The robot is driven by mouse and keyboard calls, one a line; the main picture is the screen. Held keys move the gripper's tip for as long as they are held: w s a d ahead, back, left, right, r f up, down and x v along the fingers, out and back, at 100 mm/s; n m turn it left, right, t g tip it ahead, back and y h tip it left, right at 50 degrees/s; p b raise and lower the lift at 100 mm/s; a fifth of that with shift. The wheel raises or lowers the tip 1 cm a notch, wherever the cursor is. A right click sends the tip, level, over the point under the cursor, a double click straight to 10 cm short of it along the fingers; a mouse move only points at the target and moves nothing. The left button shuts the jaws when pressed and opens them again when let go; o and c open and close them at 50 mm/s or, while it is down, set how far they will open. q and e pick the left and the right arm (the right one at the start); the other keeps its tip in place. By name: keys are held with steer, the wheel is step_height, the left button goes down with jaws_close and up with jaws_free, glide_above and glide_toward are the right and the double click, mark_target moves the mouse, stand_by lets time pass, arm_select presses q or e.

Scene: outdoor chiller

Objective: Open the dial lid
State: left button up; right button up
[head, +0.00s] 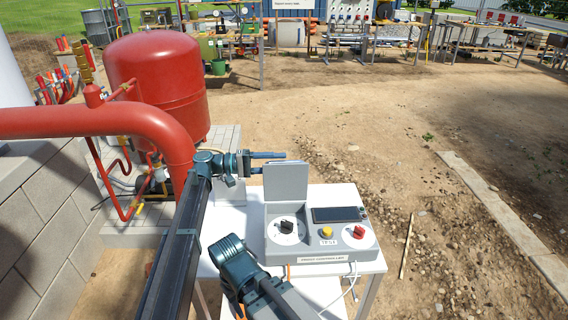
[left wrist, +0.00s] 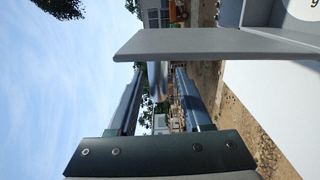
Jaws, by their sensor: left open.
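The dial lid (head: 286,182) is a grey flat panel on the left part of the control box (head: 322,258). It stands roughly upright at the back edge, and the dial (head: 287,228) below it is uncovered. My left gripper (head: 284,158) is open, beside the lid's upper edge, with its fingers pointing right. In the left wrist view, the lid (left wrist: 215,43) crosses past the ends of the fingers (left wrist: 158,82). I cannot tell if they touch it. Part of my other arm shows at the bottom of the head view, but its gripper does not.
The box also carries a dark display (head: 338,214), a yellow button (head: 326,232) and a red knob (head: 359,232). It sits on a white table (head: 228,240). A red pipe (head: 100,121) and a red tank (head: 158,85) stand at left. Open dirt lies to the right.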

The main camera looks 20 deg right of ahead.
arm_select(q)
steer(key=v, duration=1.1)
steer(key=shift+a, duration=0.15)
steer(key=shift+w+a, duration=0.1)
arm_select(e)
steer(key=shift+a, duration=0.1)
